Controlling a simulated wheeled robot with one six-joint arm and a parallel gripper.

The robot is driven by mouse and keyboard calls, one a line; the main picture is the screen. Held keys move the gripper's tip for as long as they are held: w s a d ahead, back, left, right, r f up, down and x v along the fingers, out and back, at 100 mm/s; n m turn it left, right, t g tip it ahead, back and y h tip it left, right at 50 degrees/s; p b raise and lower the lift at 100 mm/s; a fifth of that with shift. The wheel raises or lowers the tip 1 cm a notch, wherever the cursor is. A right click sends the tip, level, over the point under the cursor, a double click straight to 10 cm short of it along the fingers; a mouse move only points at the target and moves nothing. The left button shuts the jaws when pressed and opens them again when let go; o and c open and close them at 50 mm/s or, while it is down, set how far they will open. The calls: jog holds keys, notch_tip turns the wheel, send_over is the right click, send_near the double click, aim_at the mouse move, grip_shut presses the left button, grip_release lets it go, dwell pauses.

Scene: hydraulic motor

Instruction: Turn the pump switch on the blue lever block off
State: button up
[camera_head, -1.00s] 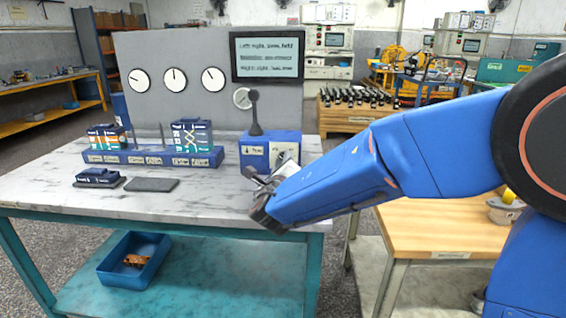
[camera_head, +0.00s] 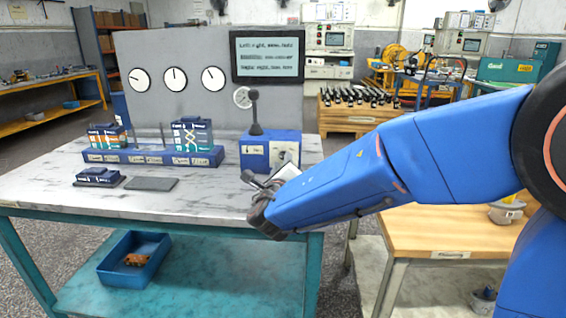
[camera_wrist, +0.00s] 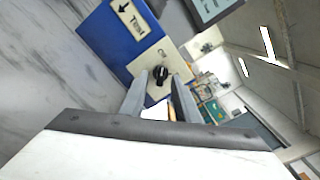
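The blue lever block (camera_head: 256,158) stands at the right end of the marble-topped bench, with an upright black lever (camera_head: 254,112) on top. In the wrist view the blue block (camera_wrist: 112,42) appears tilted, with an arrow label and a pale plate (camera_wrist: 178,58). A black rotary switch (camera_wrist: 161,72) sits on that plate; its set position is too small to tell. My gripper (camera_head: 262,184) is in front of the block's right part. In the wrist view my gripper (camera_wrist: 160,80) is open, its fingers apart on either side of the switch in the picture. I cannot tell whether they touch it.
A long blue base (camera_head: 150,157) with modules stands left of the block. A small blue module (camera_head: 97,176) and a dark pad (camera_head: 152,184) lie in front. A gauge panel (camera_head: 190,105) and screen (camera_head: 267,56) stand behind. A blue bin (camera_head: 134,260) sits on the lower shelf.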

jog(key=s, duration=1.5)
jog(key=shift+s+a, duration=0.2)
jog(key=s+d+f+m+g+h, duration=0.2)
jog(key=d+m+g, duration=0.1)
jog(key=d+m, duration=0.55)
jog(key=s+d+f+m+g+h, duration=0.1)
jog(key=d+f+m+g+h, duration=0.3)
jog(key=d, duration=0.8)
jog(key=s+d+m+g+h, duration=0.1)
jog(key=s+d+m+g, duration=0.1)
jog(key=d+m, duration=0.7)
jog(key=s+d+f+m+g+y, duration=0.2)
jog(key=s+d+f+m+g, duration=0.2)
jog(key=s+d+m, duration=0.35)
jog(key=s+a+m+y, duration=0.2)
jog(key=s+m, duration=0.2)
jog(key=m, duration=0.4)
jog(key=s+a+f+m+y, duration=0.1)
jog(key=s+m+y, duration=0.2)
jog(key=s+m, duration=0.2)
jog(key=m, duration=0.2)
jog(key=shift+s+a+m+y, duration=0.3)
jog(key=shift+a+m, duration=0.1)
